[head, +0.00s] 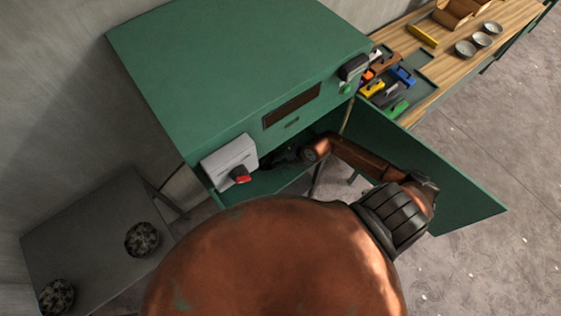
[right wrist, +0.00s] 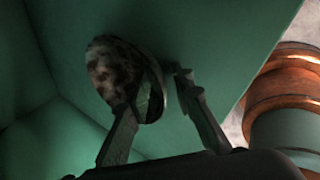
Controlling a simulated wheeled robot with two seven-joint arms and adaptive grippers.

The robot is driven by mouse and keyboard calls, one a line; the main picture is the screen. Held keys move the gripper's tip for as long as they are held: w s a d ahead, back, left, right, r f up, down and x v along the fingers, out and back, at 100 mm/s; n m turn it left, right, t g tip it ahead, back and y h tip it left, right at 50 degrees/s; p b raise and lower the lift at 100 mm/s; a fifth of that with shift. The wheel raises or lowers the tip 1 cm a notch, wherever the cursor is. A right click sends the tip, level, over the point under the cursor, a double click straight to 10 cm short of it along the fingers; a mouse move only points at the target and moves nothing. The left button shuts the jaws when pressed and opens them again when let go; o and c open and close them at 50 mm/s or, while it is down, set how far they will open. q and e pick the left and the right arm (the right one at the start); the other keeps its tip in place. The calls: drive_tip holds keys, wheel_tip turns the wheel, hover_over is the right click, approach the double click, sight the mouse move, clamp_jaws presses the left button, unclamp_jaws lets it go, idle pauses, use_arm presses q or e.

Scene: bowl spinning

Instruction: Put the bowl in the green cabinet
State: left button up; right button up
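The green cabinet (head: 240,75) stands in the middle of the head view with its door (head: 440,175) swung open to the right. My right arm reaches into its opening, and my right gripper (head: 283,157) is inside in shadow. In the right wrist view the speckled, worn bowl (right wrist: 115,70) is inside the green compartment, tilted in the picture. My right gripper (right wrist: 155,95) is open, with one finger overlapping the bowl and a gap between the bowl and the other finger. Contact with the first finger is unclear. My left gripper is not in view.
A grey table (head: 75,220) at left holds two dark speckled round objects (head: 142,239). A wooden workbench (head: 455,75) at right carries several small bowls (head: 465,48) and a tray of coloured tools (head: 415,80). The open door stands right beside my right arm.

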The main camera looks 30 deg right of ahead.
drive_tip(key=b+v, duration=0.1)
drive_tip(key=v, duration=1.1)
drive_tip(key=shift+b, duration=0.3)
